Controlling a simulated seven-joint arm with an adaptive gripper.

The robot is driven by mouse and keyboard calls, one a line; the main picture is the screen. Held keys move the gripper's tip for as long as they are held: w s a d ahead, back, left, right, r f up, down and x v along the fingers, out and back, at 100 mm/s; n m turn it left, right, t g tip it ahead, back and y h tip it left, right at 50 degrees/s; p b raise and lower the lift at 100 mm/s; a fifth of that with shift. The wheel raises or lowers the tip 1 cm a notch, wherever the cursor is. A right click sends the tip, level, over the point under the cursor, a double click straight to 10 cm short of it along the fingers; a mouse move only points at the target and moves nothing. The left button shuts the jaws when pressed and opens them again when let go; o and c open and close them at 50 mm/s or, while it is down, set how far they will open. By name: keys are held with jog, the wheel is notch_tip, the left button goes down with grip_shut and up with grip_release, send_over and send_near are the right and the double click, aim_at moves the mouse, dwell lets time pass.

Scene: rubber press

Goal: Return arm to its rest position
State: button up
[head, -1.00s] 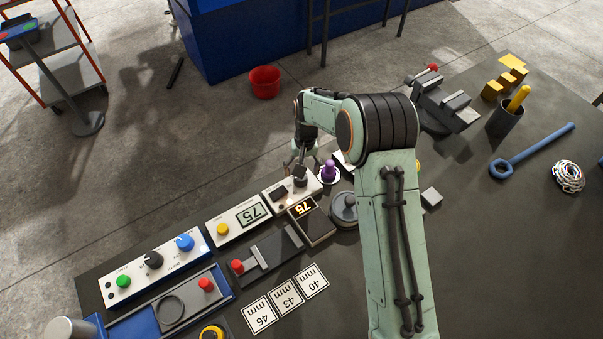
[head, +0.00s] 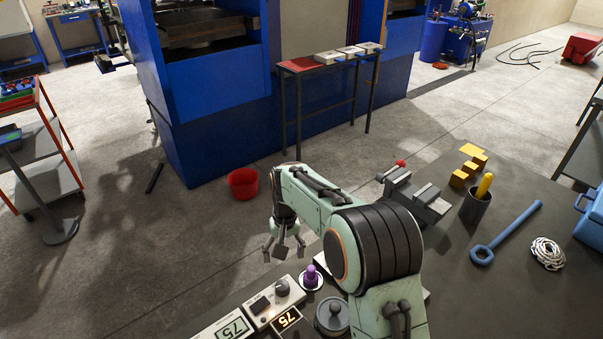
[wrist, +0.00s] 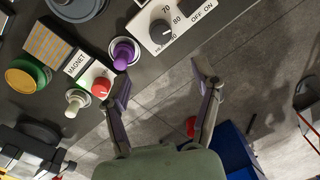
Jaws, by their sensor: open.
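My gripper (head: 284,252) is open and empty in the head view. It hangs past the table's far edge, just beyond the purple knob (head: 311,277) and the white control box (head: 274,303). In the wrist view the spread fingers of my gripper (wrist: 162,88) have bare grey floor between them. The purple knob (wrist: 124,53) and the box's dial lie above the fingers there. My arm is bent at the elbow and hides part of the table.
The dark table (head: 520,285) holds a grey vise (head: 415,197), a cup with a yellow handle (head: 476,205), a blue wrench (head: 507,232) and a coil (head: 548,253). A red bucket (head: 243,183) stands on the floor beside the blue press (head: 215,130). Open floor lies left of my gripper.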

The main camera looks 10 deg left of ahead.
jog(key=w+d+r+m+t, duration=0.1)
jog(key=d+r, duration=0.2)
jog(key=r, duration=0.2)
jog(key=d+r+t, duration=0.1)
jog(key=d+r, duration=0.2)
jog(key=r, duration=0.3)
jog(key=s+d+r+m+t, duration=0.1)
jog(key=s+d+r, duration=0.5)
jog(key=s+d+r+m, duration=0.1)
jog(key=s+d, duration=0.3)
jog(key=s, duration=0.5)
jog(key=s+f+g, duration=0.1)
jog(key=s+f, duration=0.3)
jog(key=s, duration=0.3)
jog(key=s+d+f+g, duration=0.1)
jog(key=s+f, duration=0.3)
jog(key=s, duration=0.3)
jog(key=shift+s+g, duration=0.4)
jog(key=shift+f, duration=0.1)
